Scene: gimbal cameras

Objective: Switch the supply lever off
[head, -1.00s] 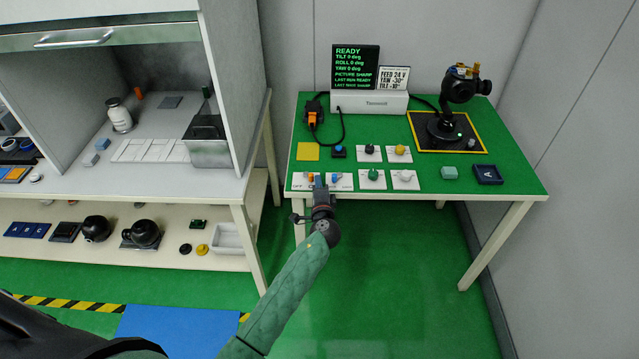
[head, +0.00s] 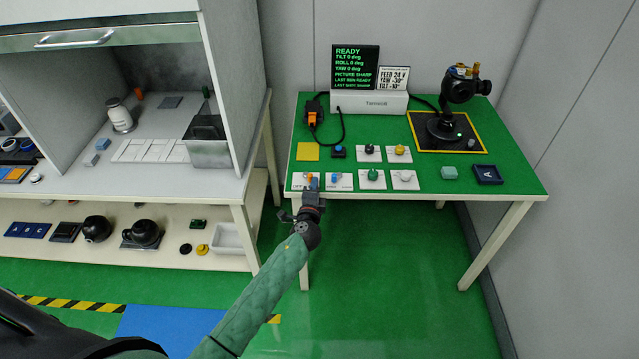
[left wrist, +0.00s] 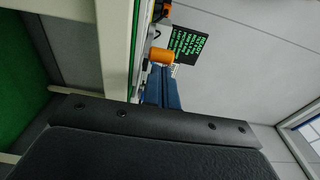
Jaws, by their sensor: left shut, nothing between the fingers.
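Two white switch plates sit at the front left edge of the green table. The left plate (head: 299,187) carries an orange-tipped lever (head: 309,177), partly hidden by my gripper. The right plate (head: 344,186) carries a small blue lever (head: 335,178). The plate lettering is too small to read, so I cannot tell from it which is the supply lever. My left gripper (head: 312,188) is shut and empty at the table's front edge, just in front of the orange lever. In the left wrist view an orange cylinder (left wrist: 161,56) shows just beyond the blue fingers (left wrist: 165,88). My right gripper is not in view.
Several knob plates, such as the green knob (head: 373,174), stand right of the levers. Behind are a box with a screen (head: 355,66) and a black gimbal camera (head: 458,95). A white bench (head: 228,188) stands left.

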